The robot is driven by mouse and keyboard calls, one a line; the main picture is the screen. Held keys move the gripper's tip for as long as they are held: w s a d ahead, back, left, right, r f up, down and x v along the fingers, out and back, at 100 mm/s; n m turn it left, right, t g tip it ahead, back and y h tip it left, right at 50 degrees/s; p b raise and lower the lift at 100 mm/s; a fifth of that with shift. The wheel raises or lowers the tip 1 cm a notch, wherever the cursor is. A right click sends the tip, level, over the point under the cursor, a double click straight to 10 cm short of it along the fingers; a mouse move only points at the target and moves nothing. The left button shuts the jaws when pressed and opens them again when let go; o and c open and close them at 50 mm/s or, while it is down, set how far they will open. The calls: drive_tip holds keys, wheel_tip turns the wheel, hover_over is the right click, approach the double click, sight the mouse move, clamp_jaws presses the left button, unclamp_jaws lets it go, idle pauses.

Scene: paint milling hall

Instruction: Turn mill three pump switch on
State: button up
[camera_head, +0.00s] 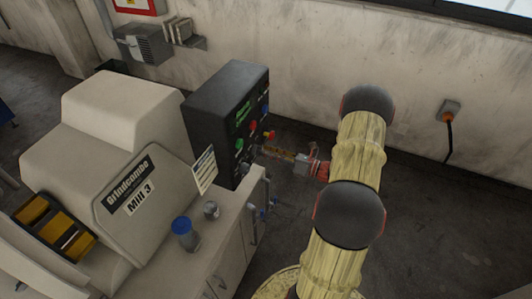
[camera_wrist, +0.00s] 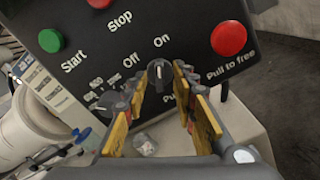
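The black control box (camera_head: 205,120) of Mill 3 stands behind the mill; its panel (camera_wrist: 185,30) fills the top of the wrist view. A black rotary switch (camera_wrist: 159,72) with a white pointer line sits below the words "Off" and "On"; the label under it is partly hidden, showing "Pu". The pointer looks roughly upright, towards "On", but its exact setting is unclear. My gripper (camera_wrist: 161,82) is open, with its yellow-padded fingers on either side of this switch. Contact cannot be told. In the head view my gripper (camera_head: 278,153) is at the panel's right side.
A second black knob (camera_wrist: 112,103) is close to my left finger. A green Start button (camera_wrist: 51,40) and a red "Pull to free" button (camera_wrist: 228,38) are nearby. A blue-lidded jar (camera_head: 184,232) stands on the white cabinet. Floor to the right is clear.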

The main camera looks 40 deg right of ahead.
drive_tip(key=v, duration=1.1)
drive_tip(key=shift+s, duration=0.1)
